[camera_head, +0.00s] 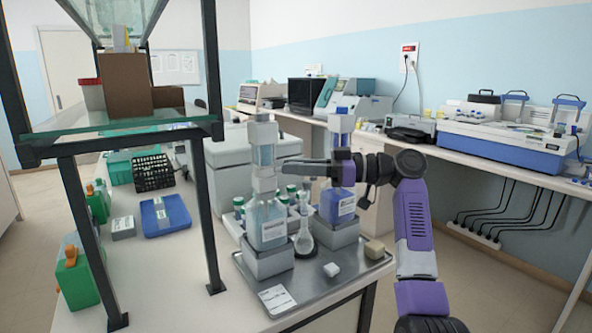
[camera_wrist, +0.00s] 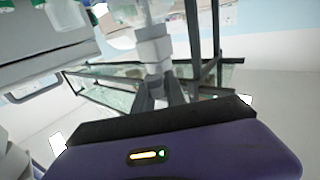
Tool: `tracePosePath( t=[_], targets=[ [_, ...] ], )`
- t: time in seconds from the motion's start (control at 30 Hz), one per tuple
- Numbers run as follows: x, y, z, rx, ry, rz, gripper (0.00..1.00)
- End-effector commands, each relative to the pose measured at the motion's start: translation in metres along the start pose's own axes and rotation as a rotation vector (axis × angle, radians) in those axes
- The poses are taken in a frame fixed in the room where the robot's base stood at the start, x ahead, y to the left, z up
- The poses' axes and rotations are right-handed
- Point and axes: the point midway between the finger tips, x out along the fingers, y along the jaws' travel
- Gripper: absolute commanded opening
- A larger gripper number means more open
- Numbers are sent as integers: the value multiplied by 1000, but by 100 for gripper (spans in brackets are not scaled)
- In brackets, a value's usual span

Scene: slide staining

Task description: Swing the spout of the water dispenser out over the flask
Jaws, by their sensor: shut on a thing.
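The water dispenser (camera_head: 268,222) is the left bottle, with pale blue liquid and a grey pump head, on a grey block. Its pump also shows in the wrist view (camera_wrist: 154,50). My gripper (camera_head: 283,170) reaches in from the right at pump height, its dark fingers shut on the spout, which they largely hide. The fingers also show in the wrist view (camera_wrist: 160,92), against the pump's lower part. The clear flask (camera_head: 304,238) stands upright on the tray, right of the water dispenser and below my gripper.
A second dispenser (camera_head: 338,205) with blue-purple liquid stands behind and right of the flask. The metal tray (camera_head: 322,284) also holds small white and tan blocks and a label card. Several green-capped bottles stand behind. A shelf frame (camera_head: 205,190) rises at left.

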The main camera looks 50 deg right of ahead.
Motion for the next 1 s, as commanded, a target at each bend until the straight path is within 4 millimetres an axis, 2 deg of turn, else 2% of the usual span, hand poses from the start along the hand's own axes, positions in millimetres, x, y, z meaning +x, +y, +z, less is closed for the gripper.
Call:
tracePosePath(
  t=[0.23,0.27,0.37,0.77,0.87,1.0],
  targets=[
    [1,0,2,2,-3,0,0],
    [1,0,2,2,-3,0,20],
    [1,0,2,2,-3,0,38],
    [0,0,-5,-1,-1,1,38],
    [0,0,-17,-3,-1,1,38],
    [1,0,-45,-5,-1,0,38]
  ],
)
